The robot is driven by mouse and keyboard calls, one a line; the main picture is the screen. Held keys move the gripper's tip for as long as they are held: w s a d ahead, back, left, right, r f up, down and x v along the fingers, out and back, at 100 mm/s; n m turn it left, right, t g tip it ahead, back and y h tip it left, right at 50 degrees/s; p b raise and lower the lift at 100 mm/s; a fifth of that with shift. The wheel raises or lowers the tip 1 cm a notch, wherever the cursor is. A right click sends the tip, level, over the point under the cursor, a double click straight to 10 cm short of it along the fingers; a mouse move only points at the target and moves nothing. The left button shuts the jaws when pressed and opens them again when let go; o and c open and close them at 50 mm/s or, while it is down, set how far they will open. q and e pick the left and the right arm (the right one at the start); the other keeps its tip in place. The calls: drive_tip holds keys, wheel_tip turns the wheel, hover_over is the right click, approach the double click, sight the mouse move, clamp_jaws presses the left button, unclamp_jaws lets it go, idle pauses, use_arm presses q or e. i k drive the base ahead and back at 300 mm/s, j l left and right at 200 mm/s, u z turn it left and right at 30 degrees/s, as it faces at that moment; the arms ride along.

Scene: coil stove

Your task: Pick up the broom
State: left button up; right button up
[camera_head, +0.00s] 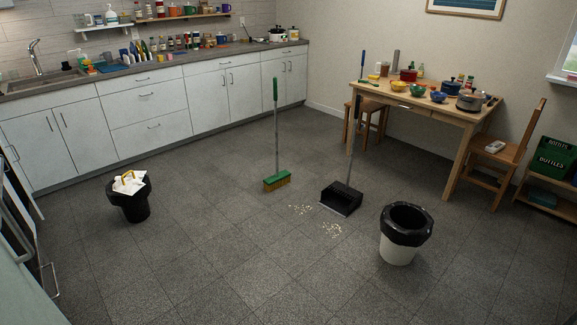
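The broom (277,140) stands upright in the middle of the floor. It has a green grip at the top, a grey pole and a green head with tan bristles resting on the tiles. Nothing touches it. Just right of it a black dustpan (342,198) stands on the floor with its long handle upright, its blue grip reaching up beside the table. Neither of my grippers shows in the head view.
Crumbs (331,229) lie near the dustpan. A white bin with a black liner (405,222) stands at front right, a black bin (133,207) at left. A wooden table (450,115) with bowls and pots is at right, white cabinets (141,105) at back left. The front-centre floor is clear.

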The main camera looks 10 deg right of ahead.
sight(272, 183)
drive_tip(key=i+z, duration=0.15)
drive_tip(key=i, duration=3.85)
